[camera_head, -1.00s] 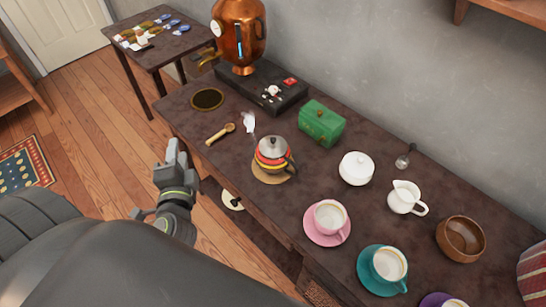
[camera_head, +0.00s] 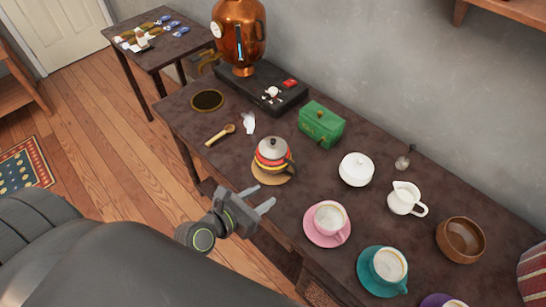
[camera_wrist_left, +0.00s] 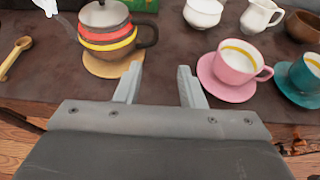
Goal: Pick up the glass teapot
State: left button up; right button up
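The teapot (camera_head: 271,154) has red, yellow and dark bands, a grey metallic lid and a dark handle facing right. It stands upright on a round tan coaster (camera_head: 258,173) near the table's front edge. The wrist view shows the teapot (camera_wrist_left: 106,32) at the upper left, ahead of the left finger. My left gripper (camera_head: 257,199) is open and empty at the table's front edge, in front of the teapot and apart from it. In the wrist view the gap between its fingers (camera_wrist_left: 159,68) faces bare table, right of the teapot. My right gripper is not in view.
A pink cup and saucer (camera_head: 328,220) and a teal cup and saucer (camera_head: 385,268) stand to the right. A white sugar bowl (camera_head: 356,169), green box (camera_head: 321,125) and white creamer (camera_head: 405,198) stand behind. A wooden spoon (camera_head: 220,135) lies left of the teapot.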

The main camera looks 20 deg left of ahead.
pick_arm(q)
jog(key=p, duration=0.1)
send_near(295, 174)
jog(key=x, duration=0.5)
jog(key=shift+d+r, duration=0.2)
jog(key=shift+d, duration=0.15)
jog(key=shift+a+x, duration=0.15)
jog(key=shift+x, duration=1.25)
jog(key=shift+a+x, duration=0.2)
jog(key=shift+x, duration=1.2)
jog(key=shift+f, duration=0.1)
jog(key=shift+c, duration=0.5)
grip_shut()
jog(key=shift+w, duration=0.15)
